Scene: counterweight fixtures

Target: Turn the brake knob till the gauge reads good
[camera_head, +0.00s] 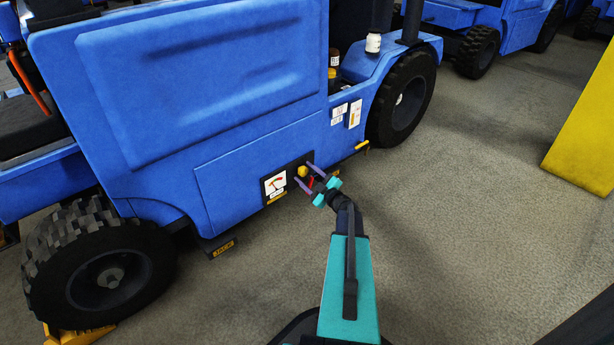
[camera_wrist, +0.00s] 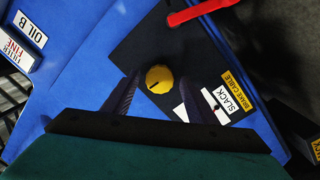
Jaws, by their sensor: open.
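The yellow brake knob (camera_head: 302,171) sits on a black panel low on the blue vehicle's side. In the wrist view the knob (camera_wrist: 158,79) shows a short dark pointer mark. My gripper (camera_head: 304,174) is open at the panel; its dark fingers lie on either side of the knob in the wrist view. I cannot tell whether they touch it. The white gauge (camera_head: 274,185) is left of the knob. In the wrist view the gauge (camera_wrist: 222,112) reads "SLACK" beside a yellow "BRAKE CABLE" label; my right finger hides part of it. I cannot read its needle.
A red handle (camera_wrist: 197,11) sticks out near the knob. A yellow "JACK" label (camera_head: 223,248) is lower left. Large wheels (camera_head: 110,280) and (camera_head: 403,100) flank the panel. A yellow block (camera_head: 585,130) stands at the right. The grey floor (camera_head: 480,220) is clear.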

